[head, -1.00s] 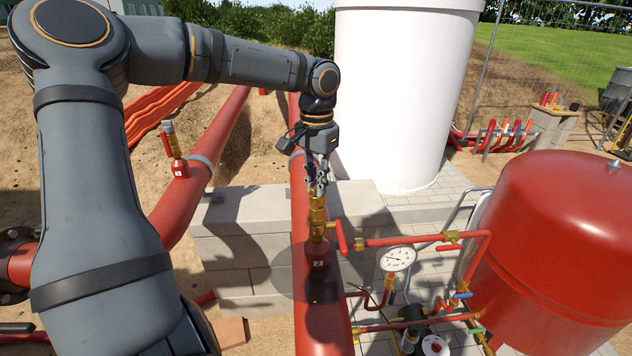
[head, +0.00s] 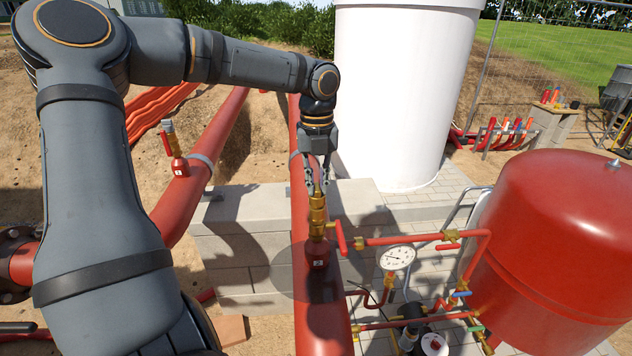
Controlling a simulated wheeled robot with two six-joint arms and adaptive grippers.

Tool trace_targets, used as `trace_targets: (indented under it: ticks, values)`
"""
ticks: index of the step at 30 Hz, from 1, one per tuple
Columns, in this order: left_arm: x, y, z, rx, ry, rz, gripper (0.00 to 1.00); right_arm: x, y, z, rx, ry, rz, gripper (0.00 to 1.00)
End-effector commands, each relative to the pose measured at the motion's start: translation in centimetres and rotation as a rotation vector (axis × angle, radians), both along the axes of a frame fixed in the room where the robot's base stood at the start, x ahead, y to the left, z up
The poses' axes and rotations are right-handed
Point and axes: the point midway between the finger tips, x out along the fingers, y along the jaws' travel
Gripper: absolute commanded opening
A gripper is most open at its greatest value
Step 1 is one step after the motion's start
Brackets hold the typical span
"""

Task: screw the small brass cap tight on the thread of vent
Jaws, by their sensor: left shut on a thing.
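The vent (head: 318,221) is an upright brass fitting with a red lever, standing on a red base on the thick red pipe at the middle. My left gripper (head: 318,188) points straight down over the top of this vent. Its fingers are shut on the small brass cap (head: 318,189), which sits at the vent's top. The fingers mostly hide the cap and the thread, so I cannot tell how far the cap is screwed down. My right gripper is not in view.
A second vent (head: 174,150) with a grey top stands on the left pipe. A pressure gauge (head: 397,257), thin red pipes and a red tank (head: 560,250) stand close on the right. A white tank (head: 400,90) and a low block wall (head: 240,240) are behind.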

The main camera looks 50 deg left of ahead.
Motion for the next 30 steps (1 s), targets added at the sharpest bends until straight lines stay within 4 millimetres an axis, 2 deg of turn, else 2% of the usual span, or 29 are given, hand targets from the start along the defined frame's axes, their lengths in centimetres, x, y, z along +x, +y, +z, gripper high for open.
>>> trace_targets:
  ticks: [3, 6, 9, 10, 15, 16, 30]
  values:
    - [-0.16, -0.11, -0.36, -0.001, 0.007, -0.419, 0.00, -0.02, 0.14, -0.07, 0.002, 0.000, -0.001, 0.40]
    - [-0.18, -0.14, -0.41, -0.002, 0.007, -0.633, 0.00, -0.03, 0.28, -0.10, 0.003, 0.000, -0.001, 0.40]
    - [-0.21, -0.16, -0.45, -0.002, 0.008, -0.651, 0.00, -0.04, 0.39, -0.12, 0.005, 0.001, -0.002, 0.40]
    - [-0.21, -0.16, -0.46, -0.002, 0.008, -0.650, 0.14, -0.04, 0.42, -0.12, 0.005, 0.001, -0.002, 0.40]
    - [-0.23, -0.16, -0.48, -0.003, 0.009, -0.649, 0.37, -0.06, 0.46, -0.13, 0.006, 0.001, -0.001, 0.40]
    - [-0.23, -0.16, -0.47, -0.003, 0.009, -0.648, 0.39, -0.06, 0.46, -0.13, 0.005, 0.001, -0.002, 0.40]
    - [-0.13, -0.07, -0.28, 0.001, 0.006, -0.645, 0.42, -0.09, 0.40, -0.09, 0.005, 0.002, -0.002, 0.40]
